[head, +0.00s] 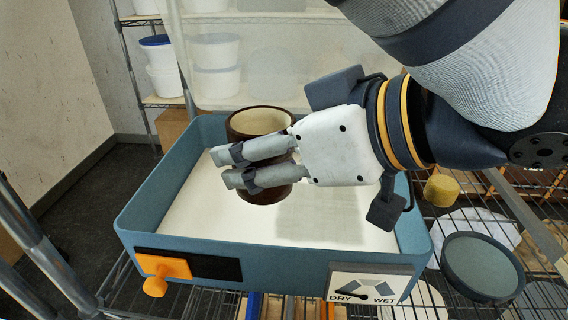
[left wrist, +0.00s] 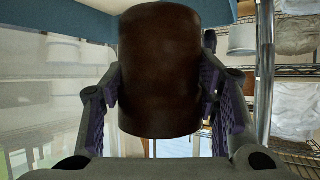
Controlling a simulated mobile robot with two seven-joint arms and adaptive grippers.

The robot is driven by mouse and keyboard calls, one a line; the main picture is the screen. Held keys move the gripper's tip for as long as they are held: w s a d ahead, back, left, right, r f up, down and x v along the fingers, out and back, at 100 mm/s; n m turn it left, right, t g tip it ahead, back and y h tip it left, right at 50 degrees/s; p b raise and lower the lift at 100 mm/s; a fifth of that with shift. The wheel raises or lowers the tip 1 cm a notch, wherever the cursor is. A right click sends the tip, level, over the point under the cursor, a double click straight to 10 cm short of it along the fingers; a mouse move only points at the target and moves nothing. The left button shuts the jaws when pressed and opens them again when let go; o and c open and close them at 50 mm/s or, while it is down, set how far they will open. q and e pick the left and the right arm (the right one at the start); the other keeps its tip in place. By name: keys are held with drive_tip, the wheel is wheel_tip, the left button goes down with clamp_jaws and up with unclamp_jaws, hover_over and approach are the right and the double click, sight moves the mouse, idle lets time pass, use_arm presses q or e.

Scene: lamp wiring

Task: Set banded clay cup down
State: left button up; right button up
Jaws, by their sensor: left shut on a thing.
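The clay cup (head: 266,194) is dark brown with a cream inside and stands upright, mouth up, inside the blue box (head: 290,255). My left gripper (head: 228,167) reaches in from the right of the head view, its fingers lying across the cup's middle. In the left wrist view the cup (left wrist: 160,70) fills the space between the two purple-padded fingers of my left gripper (left wrist: 160,105), which is shut on it. The fingers hide part of the cup's wall. I cannot tell whether its base touches the pale floor of the box. My right gripper is out of view.
The box's front has an orange knob (head: 160,272) and a DRY/WET dial (head: 368,286). A wire rack, a round grey-green dish (head: 482,266) and a yellow block (head: 441,190) lie to the right. Pale box floor is free left and in front of the cup.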

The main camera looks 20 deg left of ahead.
use_arm(q)
drive_tip(key=w+a+f, duration=0.2)
drive_tip(key=a+f, duration=0.1)
drive_tip(key=w+a+f, duration=0.2)
drive_tip(key=a+f, duration=0.1)
drive_tip(key=a, duration=0.1)
drive_tip(key=w+a+f, duration=0.3)
drive_tip(key=shift+a+f, duration=0.1)
drive_tip(key=shift+a, duration=0.05)
drive_tip(key=f, duration=0.3)
drive_tip(key=shift+w+a, duration=0.25)
drive_tip(key=shift+a, duration=0.05)
drive_tip(key=shift+w+f, duration=0.1)
drive_tip(key=shift+f, duration=0.3)
drive_tip(key=o, duration=1.4)
drive_tip(key=shift+f, duration=0.1)
